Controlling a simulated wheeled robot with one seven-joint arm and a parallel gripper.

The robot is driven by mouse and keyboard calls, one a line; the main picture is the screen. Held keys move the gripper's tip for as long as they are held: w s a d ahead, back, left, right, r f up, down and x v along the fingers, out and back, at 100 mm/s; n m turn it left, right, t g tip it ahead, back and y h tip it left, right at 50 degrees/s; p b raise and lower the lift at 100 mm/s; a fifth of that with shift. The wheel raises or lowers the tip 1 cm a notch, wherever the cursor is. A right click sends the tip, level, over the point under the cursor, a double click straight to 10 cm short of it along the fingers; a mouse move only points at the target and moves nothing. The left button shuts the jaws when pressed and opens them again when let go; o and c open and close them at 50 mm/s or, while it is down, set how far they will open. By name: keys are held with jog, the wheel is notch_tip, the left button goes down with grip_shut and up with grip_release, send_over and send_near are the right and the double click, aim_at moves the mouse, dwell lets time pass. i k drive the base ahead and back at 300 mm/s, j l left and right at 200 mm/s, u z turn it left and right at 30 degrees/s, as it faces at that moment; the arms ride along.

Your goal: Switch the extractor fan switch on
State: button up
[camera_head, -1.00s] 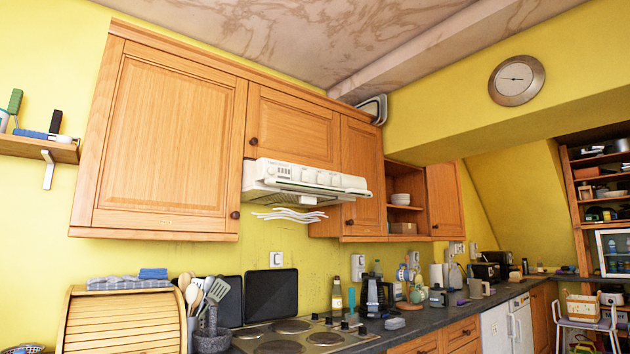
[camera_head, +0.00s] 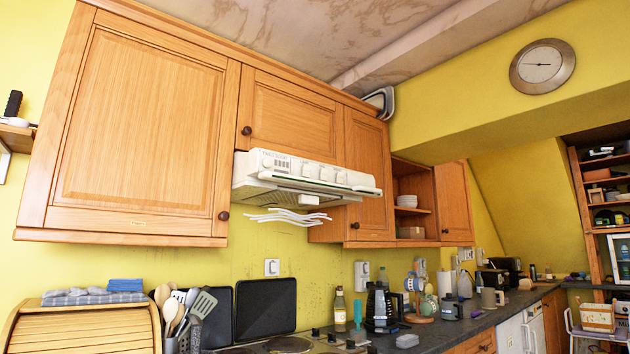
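The white extractor fan hood (camera_head: 300,178) is mounted under the wooden wall cabinets, above the hob (camera_head: 270,345). Its front panel carries a row of knobs and buttons (camera_head: 305,170), too small to tell their settings. White wavy lines (camera_head: 287,216) show below the hood, in front of the yellow wall. I cannot tell from the picture which one is the extractor fan switch. My gripper is not in view.
The dark worktop (camera_head: 470,325) holds a bread bin (camera_head: 85,325), a utensil pot (camera_head: 170,343), black boards (camera_head: 265,306), an oil bottle (camera_head: 340,311) and a coffee maker (camera_head: 380,308). A large cabinet door (camera_head: 140,125) is at left. The space before the hood looks clear.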

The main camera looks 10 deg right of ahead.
aim_at(324, 172)
jog(key=k+j+z, duration=0.15)
jog(key=j, duration=0.25)
jog(key=k+j+z, duration=0.2)
jog(key=j, duration=0.2)
jog(key=k+j+z, duration=0.15)
jog(key=k+j, duration=0.15)
